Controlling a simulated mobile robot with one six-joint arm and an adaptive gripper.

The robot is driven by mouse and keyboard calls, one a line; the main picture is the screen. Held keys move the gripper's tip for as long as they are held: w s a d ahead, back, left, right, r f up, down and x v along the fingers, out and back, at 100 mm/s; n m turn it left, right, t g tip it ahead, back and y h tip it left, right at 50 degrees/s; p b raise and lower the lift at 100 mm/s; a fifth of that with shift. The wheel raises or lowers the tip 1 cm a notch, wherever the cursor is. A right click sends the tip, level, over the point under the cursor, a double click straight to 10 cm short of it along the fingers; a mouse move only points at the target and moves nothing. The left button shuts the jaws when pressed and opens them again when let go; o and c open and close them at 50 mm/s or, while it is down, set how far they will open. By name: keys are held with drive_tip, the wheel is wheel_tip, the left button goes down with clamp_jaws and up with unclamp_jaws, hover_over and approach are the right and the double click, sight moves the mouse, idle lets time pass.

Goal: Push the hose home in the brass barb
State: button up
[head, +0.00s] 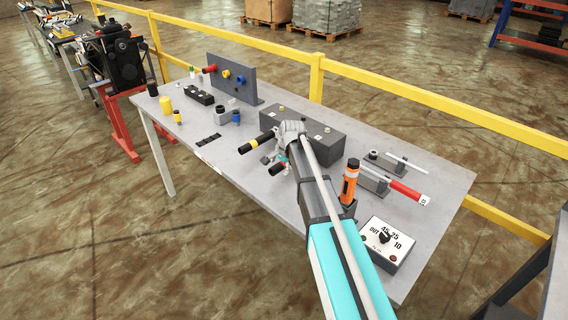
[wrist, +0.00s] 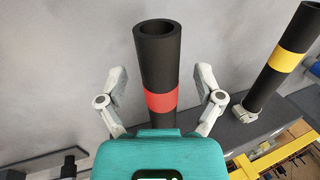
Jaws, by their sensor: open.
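A black hose with a red band (wrist: 160,102) stands between the fingers of my gripper (wrist: 161,88) in the wrist view. The fingers are open, one on each side, with gaps beside the hose. Its open end faces the camera and its lower end is hidden behind my gripper body. In the head view the red-banded hose (head: 278,168) lies by my gripper at the front of a dark grey block (head: 318,143). A second black hose with a yellow band (head: 254,143) is to its left. I cannot make out the brass barb under the red-banded hose.
The grey table (head: 215,155) also holds an upright panel with coloured fittings (head: 232,78), an orange-and-black tool (head: 349,182), a dial box (head: 387,240) and a red cylinder (head: 408,191). A yellow railing (head: 316,80) runs behind. The table's front left is mostly clear.

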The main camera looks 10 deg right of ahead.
drive_tip(key=shift+s+a, duration=0.8)
drive_tip(key=shift+a, duration=0.3)
drive_tip(key=shift+s+a, duration=0.75)
drive_tip(key=shift+a, duration=0.3)
drive_tip(key=s+d+n+g, duration=0.1)
drive_tip(key=s+d+n, duration=0.1)
drive_tip(key=s, duration=0.6)
drive_tip(key=s+d+n+g+h, duration=0.1)
drive_tip(key=s+d+n, duration=0.2)
drive_tip(key=s, duration=0.6)
drive_tip(key=s+d+n+h, duration=0.1)
drive_tip(key=s+d+n, duration=0.2)
drive_tip(key=s, duration=0.6)
drive_tip(key=n, duration=0.2)
drive_tip(key=shift+n+g+p, duration=0.3)
drive_tip(key=shift+n+g, duration=0.1)
drive_tip(key=shift+f, duration=0.1)
